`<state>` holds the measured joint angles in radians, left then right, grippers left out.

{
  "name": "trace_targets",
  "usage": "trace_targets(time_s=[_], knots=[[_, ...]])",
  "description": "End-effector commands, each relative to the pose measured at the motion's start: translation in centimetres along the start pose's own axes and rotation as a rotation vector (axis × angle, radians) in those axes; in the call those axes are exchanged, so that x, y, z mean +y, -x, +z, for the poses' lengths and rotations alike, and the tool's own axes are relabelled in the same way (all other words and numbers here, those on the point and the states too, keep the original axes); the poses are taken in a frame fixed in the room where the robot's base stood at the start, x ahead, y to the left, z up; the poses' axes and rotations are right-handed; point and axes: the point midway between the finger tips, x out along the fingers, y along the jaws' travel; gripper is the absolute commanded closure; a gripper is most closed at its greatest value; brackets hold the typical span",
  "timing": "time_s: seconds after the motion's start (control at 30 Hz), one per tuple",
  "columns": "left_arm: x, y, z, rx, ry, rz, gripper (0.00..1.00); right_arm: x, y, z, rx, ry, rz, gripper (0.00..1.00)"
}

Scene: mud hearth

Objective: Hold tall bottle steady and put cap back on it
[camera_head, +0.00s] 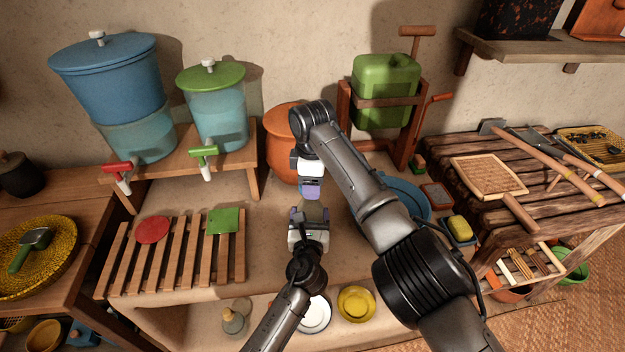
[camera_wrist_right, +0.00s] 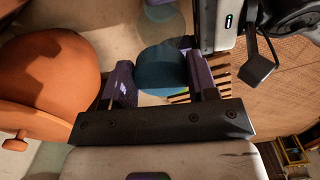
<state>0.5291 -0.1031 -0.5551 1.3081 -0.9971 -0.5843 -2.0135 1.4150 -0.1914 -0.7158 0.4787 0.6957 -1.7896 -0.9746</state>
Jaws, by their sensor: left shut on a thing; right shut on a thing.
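My left gripper (camera_head: 309,222) is shut on the bottle from the front. My right gripper (camera_head: 311,189) is just above it, with its arm coming over from the right. In the right wrist view a round teal-blue piece, seemingly the cap (camera_wrist_right: 162,72), sits between the fingers of my shut right gripper (camera_wrist_right: 163,82). Whether the cap touches the bottle's neck cannot be told.
An orange pot (camera_head: 281,140) stands close behind my right gripper. A blue basin (camera_head: 408,190) lies to the right, partly behind my right arm. A slatted rack (camera_head: 165,262) is on the left. Blue (camera_head: 110,85) and green-lidded dispensers (camera_head: 215,110) stand at the back left.

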Motion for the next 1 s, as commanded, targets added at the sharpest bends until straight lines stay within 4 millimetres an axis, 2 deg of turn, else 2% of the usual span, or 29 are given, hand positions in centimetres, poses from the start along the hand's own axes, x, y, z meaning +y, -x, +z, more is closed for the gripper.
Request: trace_targets(time_s=[0.33,0.37,0.47,0.57,1.0], knots=[[0.01,0.01,-0.08,0.001,-0.001,0.000,0.70,-0.02,-0.73,-0.03,0.001,0.002,0.000,0.69],[0.01,0.01,-0.07,0.001,-0.001,0.000,0.93,-0.01,-0.68,-0.04,0.001,0.001,0.000,0.69],[0.01,0.01,-0.08,0.001,-0.001,0.000,0.93,-0.06,-0.68,-0.08,0.002,-0.042,-0.001,0.69],[0.01,0.01,-0.08,0.001,-0.001,0.000,0.93,-0.19,-0.66,-0.14,0.003,-0.188,-0.002,0.69],[0.00,0.02,-0.09,0.002,-0.001,0.000,0.93,-0.63,-0.66,-0.56,0.003,-1.120,-0.004,0.69]])
